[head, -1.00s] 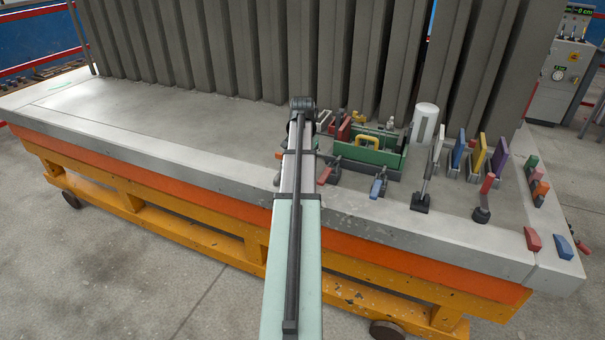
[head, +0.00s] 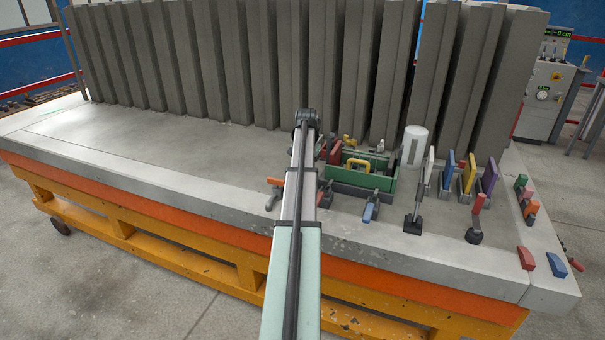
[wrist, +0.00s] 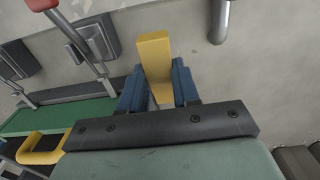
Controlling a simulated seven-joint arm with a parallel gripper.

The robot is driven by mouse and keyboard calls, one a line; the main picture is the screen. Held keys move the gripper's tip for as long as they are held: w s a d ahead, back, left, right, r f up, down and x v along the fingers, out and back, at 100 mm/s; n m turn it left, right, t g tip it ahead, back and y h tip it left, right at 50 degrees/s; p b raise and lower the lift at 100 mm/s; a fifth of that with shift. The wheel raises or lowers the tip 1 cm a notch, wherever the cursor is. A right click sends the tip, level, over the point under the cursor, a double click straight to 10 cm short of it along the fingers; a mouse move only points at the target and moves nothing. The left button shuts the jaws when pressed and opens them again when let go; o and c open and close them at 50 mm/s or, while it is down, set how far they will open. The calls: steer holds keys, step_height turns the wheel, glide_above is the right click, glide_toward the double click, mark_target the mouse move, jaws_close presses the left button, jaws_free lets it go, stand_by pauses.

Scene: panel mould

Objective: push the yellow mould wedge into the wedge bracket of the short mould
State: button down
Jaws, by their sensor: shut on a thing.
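My gripper (wrist: 158,88) is shut on the yellow mould wedge (wrist: 154,52) in the wrist view. The blue fingers clasp its lower part from both sides and its upper end sticks out beyond them, over bare grey surface. In the head view my own arm hides the gripper and the wedge. A green box-like frame (head: 345,188) with a yellow handle (head: 358,162) stands just right of the arm; it also shows at the lower left of the wrist view (wrist: 55,118). I cannot make out the wedge bracket for certain.
A red-handled clamp (head: 274,190) stands left of my arm and a blue-handled one (head: 371,208) to its right. A white cylinder (head: 415,146) and several coloured upright plates (head: 467,173) stand further right. Tall grey ribs (head: 260,70) line the back. The left tabletop (head: 150,140) is clear.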

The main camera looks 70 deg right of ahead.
steer(key=shift+f, duration=0.2)
steer(key=shift+f, duration=3.05)
steer(key=shift+f, duration=0.15)
steer(key=shift+d, duration=1.75)
steer(key=c, duration=0.7)
jaws_free()
steer(key=shift+d, duration=0.1)
steer(key=shift+c, duration=0.2)
steer(key=shift+s, duration=0.1)
steer(key=shift+d+r, duration=0.1)
steer(key=shift+r, duration=0.45)
steer(key=r, duration=1.2)
steer(key=shift+a+r, duration=0.3)
steer(key=shift+r, duration=0.1)
steer(key=shift+c, duration=0.4)
